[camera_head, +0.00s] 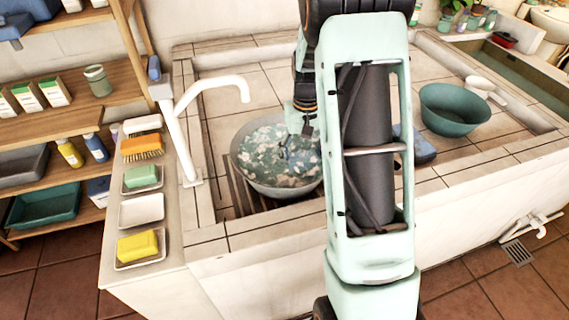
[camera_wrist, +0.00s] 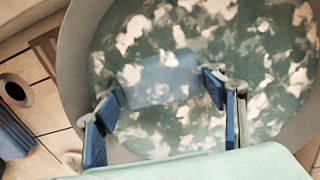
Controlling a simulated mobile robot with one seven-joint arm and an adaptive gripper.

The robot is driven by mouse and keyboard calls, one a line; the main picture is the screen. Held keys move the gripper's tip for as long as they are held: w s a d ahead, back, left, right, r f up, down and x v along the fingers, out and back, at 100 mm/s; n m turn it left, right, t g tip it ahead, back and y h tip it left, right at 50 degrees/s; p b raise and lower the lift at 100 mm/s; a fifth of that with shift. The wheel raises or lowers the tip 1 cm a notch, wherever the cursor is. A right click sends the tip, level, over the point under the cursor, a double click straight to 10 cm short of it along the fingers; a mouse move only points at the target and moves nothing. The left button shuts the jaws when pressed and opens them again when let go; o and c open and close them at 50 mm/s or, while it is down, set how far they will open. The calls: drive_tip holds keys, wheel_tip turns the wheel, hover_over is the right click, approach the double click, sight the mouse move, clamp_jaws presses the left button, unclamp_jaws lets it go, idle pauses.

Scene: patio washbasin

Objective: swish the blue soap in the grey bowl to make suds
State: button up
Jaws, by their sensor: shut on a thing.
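The grey bowl (camera_head: 272,191) sits in the tiled basin on a slatted rack, below the white tap. It holds greenish water with patches of pale suds over much of the surface. The blue soap (camera_wrist: 157,79) shows in the wrist view as a pale blue block in the water, between my fingers. My gripper (camera_wrist: 165,97) is shut on it, with a blue-padded finger on either side. The bowl's rim (camera_wrist: 72,62) curves around them. In the head view my gripper (camera_head: 302,130) reaches down into the bowl, and the soap cannot be made out there.
A white tap (camera_head: 207,85) arches beside the bowl's left. On the left ledge stand an empty white dish (camera_head: 141,210), green soap (camera_head: 141,176), yellow soap (camera_head: 137,246) and an orange brush (camera_head: 142,145). A teal bowl (camera_head: 455,110) sits at right, with a blue item (camera_head: 416,147) nearer.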

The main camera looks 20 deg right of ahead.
drive_tip(key=shift+w+d+p, duration=0.1)
drive_tip(key=shift+w+p, duration=0.3)
drive_tip(key=shift+w, duration=1.5)
drive_tip(key=shift+s+a+b, duration=0.2)
drive_tip(key=shift+s+b, duration=0.2)
drive_tip(key=shift+s, duration=2.65)
drive_tip(key=shift+w+d+p, duration=0.2)
drive_tip(key=shift+w+p, duration=0.5)
drive_tip(key=shift+w, duration=2.35)
drive_tip(key=shift+s+a, duration=0.1)
drive_tip(key=shift+s, duration=1.45)
wheel_tip(320, 180, up, 12)
drive_tip(key=p, duration=0.7)
drive_tip(key=shift+f, duration=0.2)
